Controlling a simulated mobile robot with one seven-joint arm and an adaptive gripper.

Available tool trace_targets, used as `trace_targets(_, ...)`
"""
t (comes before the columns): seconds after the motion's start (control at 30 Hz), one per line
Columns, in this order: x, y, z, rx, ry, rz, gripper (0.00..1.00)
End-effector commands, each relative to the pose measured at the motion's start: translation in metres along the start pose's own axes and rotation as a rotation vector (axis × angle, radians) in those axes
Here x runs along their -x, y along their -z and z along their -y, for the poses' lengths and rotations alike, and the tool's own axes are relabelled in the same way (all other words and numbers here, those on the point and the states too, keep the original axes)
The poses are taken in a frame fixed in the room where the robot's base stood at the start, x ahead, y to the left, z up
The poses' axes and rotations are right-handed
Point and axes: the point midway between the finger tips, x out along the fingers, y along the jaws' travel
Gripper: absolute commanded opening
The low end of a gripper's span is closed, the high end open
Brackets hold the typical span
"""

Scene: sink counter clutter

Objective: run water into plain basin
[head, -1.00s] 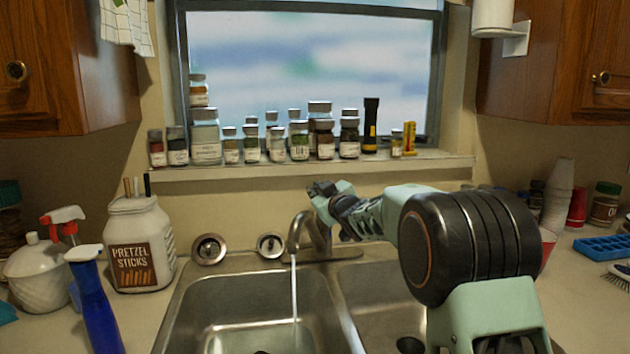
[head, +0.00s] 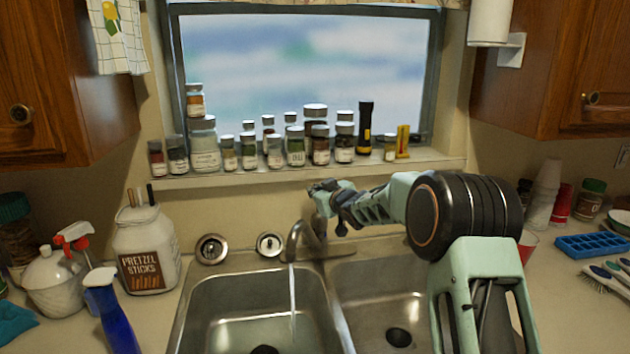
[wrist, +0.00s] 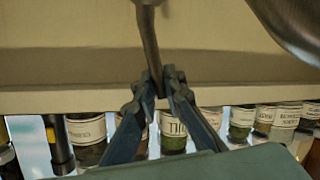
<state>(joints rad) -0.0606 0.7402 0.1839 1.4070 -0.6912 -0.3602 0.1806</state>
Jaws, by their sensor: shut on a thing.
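The faucet (head: 318,235) stands behind the double sink, its spout turned toward the left basin. A thin stream of water (head: 292,290) falls from the spout into the left basin (head: 235,305). The right basin (head: 365,290) shows a dark drain hole and no stream. My gripper (head: 325,190) is above the faucet. In the wrist view my gripper (wrist: 160,78) is shut on a thin metal rod, the faucet lever (wrist: 150,40). I cannot tell from its look which basin is the plain one.
A pretzel jar (head: 146,250), a blue spray bottle (head: 110,310) and a white lidded pot (head: 55,285) stand left of the sink. Spice jars (head: 296,150) line the sill. A blue ice tray (head: 592,246) and brushes (head: 605,285) lie at right.

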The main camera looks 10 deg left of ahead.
Motion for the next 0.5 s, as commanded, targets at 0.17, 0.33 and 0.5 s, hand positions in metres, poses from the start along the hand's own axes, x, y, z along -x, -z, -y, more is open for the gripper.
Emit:
trace_targets(0.17, 0.0004, 0.0046, -0.0031, -0.032, 0.014, 0.023, 0.0)
trace_targets(0.33, -0.0005, 0.0018, -0.0037, -0.046, 0.02, 0.035, 0.0)
trace_targets(0.5, -0.0009, 0.0004, -0.0031, -0.049, 0.021, 0.036, 0.0)
